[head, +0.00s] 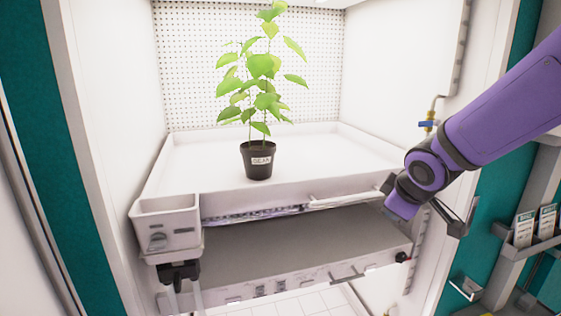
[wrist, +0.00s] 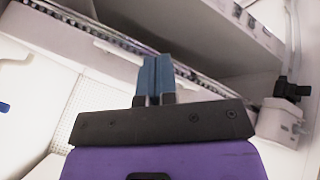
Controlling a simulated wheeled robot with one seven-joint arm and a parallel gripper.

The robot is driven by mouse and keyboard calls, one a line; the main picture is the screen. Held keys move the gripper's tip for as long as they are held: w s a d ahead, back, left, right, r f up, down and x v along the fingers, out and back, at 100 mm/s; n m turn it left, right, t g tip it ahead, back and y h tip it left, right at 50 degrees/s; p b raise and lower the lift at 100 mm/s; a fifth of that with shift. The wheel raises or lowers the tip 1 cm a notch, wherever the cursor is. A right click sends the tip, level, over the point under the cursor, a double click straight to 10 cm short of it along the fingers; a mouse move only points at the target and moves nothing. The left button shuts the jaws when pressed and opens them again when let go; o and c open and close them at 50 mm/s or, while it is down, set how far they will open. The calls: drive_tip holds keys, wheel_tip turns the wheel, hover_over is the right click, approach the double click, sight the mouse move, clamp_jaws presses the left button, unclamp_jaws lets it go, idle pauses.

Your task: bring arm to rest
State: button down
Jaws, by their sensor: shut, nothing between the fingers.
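My gripper (wrist: 156,72) shows in the wrist view with its two blue fingers together and nothing between them. In the head view my purple arm comes in from the right and bends down. Its hand is by the right end of the upper tray's front, near the pale bar handle (head: 345,200). The fingertips are not clear in that view, and I cannot tell whether they touch anything.
A potted plant (head: 258,160) labelled "BEAN" stands upright on the white upper tray (head: 185,180) of the chamber. A grey lower shelf (head: 300,245) lies below. A pale box (head: 165,225) hangs at the front left. Card holders (head: 530,240) are at the right.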

drive_tip(key=s+d+r+m, duration=0.2)
drive_tip(key=s+r+m, duration=0.1)
drive_tip(key=s, duration=0.4)
drive_tip(key=s+d+r+m+g, duration=0.1)
drive_tip(key=s+d+r+m, duration=0.1)
drive_tip(key=s, duration=0.5)
drive_tip(key=s+d+r+m, duration=0.2)
drive_tip(key=s+r+m, duration=0.3)
drive_tip(key=s, duration=0.3)
drive_tip(key=shift+d+r+g, duration=0.2)
drive_tip(key=shift+r+g, duration=0.1)
drive_tip(key=shift+g, duration=0.1)
drive_tip(key=shift+s, duration=0.1)
